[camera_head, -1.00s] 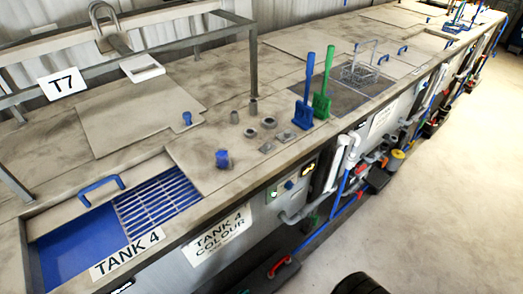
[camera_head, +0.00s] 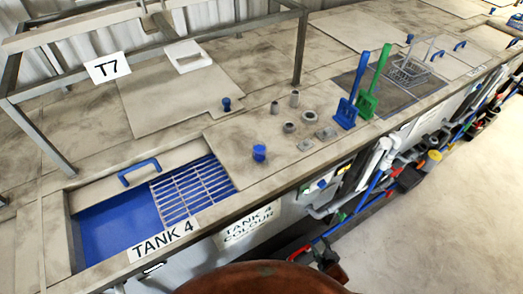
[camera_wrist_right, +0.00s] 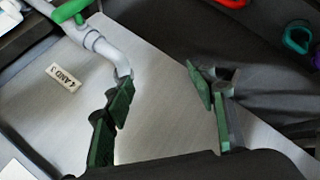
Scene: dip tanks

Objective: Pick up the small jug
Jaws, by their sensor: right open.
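A small blue vessel (camera_head: 259,153) stands on the bench top, right of the tank grating; it may be the small jug, but it is too small to be sure. A blue knob-like piece (camera_head: 226,104) sits farther back on a flat lid. My right gripper (camera_wrist_right: 160,84) shows in the right wrist view, open, with green pads apart and nothing between them. Behind it are a pale panel and a grey pipe, and no jug shows there. My left gripper is in neither view.
The open blue tank (camera_head: 110,228) with its grating (camera_head: 192,190) is at the left. Several grey fittings (camera_head: 290,127), a blue scoop (camera_head: 346,113) and a green scoop (camera_head: 366,104) stand right of the vessel. A metal frame (camera_head: 300,50) rises behind. Pipes (camera_wrist_right: 106,48) line the bench front.

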